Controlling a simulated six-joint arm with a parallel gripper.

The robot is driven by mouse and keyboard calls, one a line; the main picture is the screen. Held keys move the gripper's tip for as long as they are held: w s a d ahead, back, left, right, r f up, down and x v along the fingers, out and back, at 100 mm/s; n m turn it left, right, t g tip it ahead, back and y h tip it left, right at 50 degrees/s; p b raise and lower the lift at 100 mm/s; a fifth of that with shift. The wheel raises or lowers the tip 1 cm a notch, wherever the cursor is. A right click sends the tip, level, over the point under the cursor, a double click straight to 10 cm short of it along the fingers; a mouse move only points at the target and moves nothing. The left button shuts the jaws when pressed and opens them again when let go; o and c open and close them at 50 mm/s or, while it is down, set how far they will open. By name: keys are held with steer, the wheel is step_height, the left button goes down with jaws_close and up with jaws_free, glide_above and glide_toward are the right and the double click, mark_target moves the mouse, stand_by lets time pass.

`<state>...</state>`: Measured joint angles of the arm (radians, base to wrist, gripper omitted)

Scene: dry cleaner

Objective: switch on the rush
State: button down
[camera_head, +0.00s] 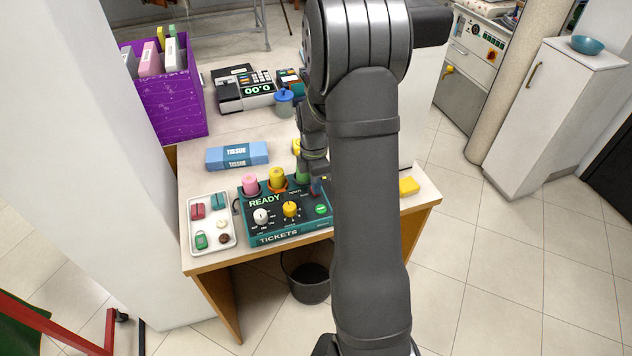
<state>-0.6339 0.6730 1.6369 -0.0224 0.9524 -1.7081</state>
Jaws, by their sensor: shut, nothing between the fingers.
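The teal and black ticket machine (287,236) stands at the front edge of the counter. Its front reads "TICKETS" and its display shows "READY". A white knob (261,216), a yellow knob (290,209) and a lit green button (321,209) sit on its sloped panel. The small labels are too fine to read, and I cannot pick out a rush switch. My gripper (319,186) is shut and empty, pointing down close to the machine's upper right. I cannot tell whether it touches the panel. My arm hides the machine's right end.
Pink (250,184) and yellow (278,177) rolls stand along the machine's back. A white tray (229,241) with small items lies left of it. A tissue pack (237,155), cash register (246,90) and blue-lidded jar (284,102) stand behind. A yellow block (409,186) lies right.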

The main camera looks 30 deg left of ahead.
steer(key=shift+d+f, duration=0.1)
steer(key=shift+f, duration=0.15)
steer(key=shift+s, duration=0.1)
steer(key=shift+w+a+r, duration=0.2)
steer(key=shift+w+a, duration=0.4)
step_height(320, 180, up, 14)
steer(key=w+a, duration=0.1)
stand_by(0.5)
steer(key=shift+w+a, duration=0.1)
